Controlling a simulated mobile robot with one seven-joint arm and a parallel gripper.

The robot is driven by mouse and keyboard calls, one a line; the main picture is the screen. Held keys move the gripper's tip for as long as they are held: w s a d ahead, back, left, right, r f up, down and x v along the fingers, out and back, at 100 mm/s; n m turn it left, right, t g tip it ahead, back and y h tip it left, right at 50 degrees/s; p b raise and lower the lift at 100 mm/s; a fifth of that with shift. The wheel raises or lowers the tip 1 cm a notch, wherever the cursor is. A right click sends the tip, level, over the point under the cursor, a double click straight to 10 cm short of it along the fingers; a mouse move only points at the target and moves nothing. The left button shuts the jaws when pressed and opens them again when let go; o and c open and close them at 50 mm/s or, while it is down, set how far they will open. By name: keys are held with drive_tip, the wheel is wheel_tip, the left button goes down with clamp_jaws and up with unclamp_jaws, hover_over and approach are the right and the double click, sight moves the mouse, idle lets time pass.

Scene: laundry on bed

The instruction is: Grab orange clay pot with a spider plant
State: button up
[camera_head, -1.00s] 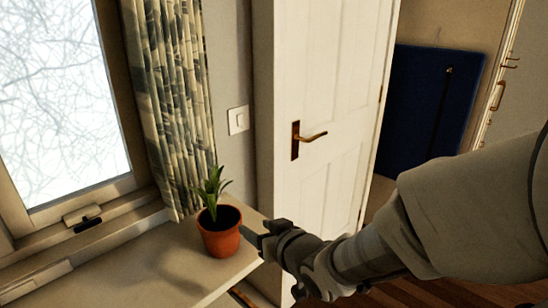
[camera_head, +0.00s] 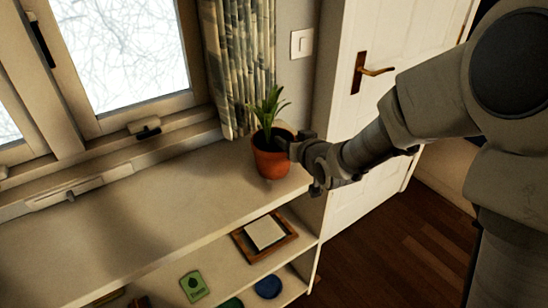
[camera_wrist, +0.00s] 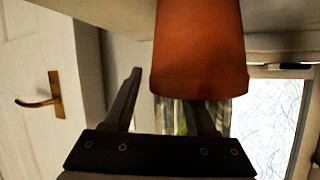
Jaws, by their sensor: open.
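The orange clay pot (camera_head: 270,160) with a green spider plant (camera_head: 267,110) stands upright near the right end of the white shelf top (camera_head: 150,200). My gripper (camera_head: 294,142) is open at the pot's right side, close to its rim. In the wrist view the picture is turned over, and the pot (camera_wrist: 200,50) fills the top middle. One finger shows left of the pot; the other passes behind its rim and its tip is hidden. I cannot tell whether that finger is inside the pot or touches it.
The window (camera_head: 125,50) and patterned curtain (camera_head: 240,65) are behind the shelf. A white door (camera_head: 390,100) stands to the right. Lower shelves hold a framed item (camera_head: 264,236) and a green packet (camera_head: 194,286). The shelf top left of the pot is clear.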

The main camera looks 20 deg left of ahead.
drive_tip(key=shift+w+a+f, duration=0.25)
drive_tip(key=shift+w+a, duration=0.05)
drive_tip(key=shift+w, duration=0.15)
drive_tip(key=c, duration=0.9)
clamp_jaws()
drive_tip(key=shift+d+f, duration=0.1)
drive_tip(key=shift+f, duration=0.05)
